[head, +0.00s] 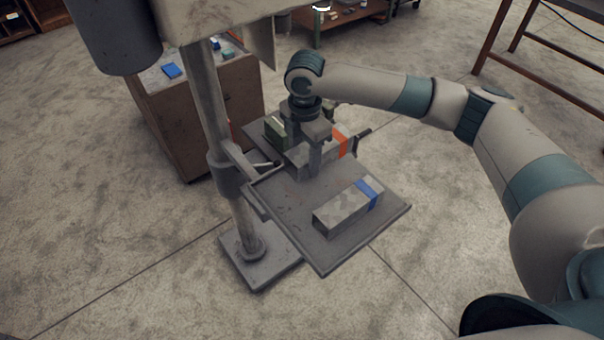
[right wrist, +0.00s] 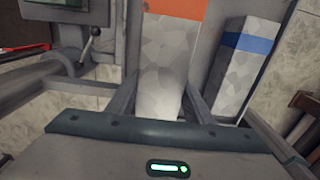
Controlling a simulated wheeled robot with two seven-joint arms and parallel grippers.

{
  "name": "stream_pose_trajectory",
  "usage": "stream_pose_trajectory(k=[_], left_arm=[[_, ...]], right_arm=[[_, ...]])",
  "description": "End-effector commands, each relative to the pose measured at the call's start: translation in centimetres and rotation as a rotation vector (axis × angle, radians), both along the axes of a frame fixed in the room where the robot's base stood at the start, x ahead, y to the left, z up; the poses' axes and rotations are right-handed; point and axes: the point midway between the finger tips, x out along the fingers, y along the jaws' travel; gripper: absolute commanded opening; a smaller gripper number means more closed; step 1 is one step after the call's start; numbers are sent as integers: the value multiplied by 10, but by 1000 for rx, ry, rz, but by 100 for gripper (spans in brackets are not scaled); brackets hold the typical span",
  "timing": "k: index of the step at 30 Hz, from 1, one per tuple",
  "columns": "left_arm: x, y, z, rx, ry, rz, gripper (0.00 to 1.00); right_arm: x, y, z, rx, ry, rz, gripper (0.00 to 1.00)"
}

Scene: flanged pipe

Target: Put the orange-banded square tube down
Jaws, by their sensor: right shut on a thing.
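The orange-banded square tube (head: 341,142) is grey with an orange band near its far end. It lies flat over the back part of the grey machine table (head: 290,205). My right gripper (head: 311,164) comes down over it from above and is shut on it. In the right wrist view the tube (right wrist: 163,75) runs between the two fingers, its orange band at the top edge. I cannot tell whether its underside touches the table. My left gripper is not in view.
A blue-banded square tube (head: 345,210) lies on the table's front part. A green block-like part (head: 274,131) is at the back left. The machine's column (head: 210,110) stands left of the table. A brown cabinet (head: 190,115) stands behind. Bare table lies left of the blue-banded tube.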

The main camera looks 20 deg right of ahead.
Motion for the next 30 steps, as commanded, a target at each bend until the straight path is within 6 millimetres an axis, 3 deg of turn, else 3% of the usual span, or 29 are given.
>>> stream_pose_trajectory(k=[2,8,20,30], left_arm=[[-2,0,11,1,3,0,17],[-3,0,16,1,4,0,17],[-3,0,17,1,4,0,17],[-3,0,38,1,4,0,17]], right_arm=[[-10,7,-3,2,1,3,8],[-22,16,-15,0,-1,0,8],[-23,16,-18,1,-2,-1,8],[-23,16,-50,-1,0,-2,8]])
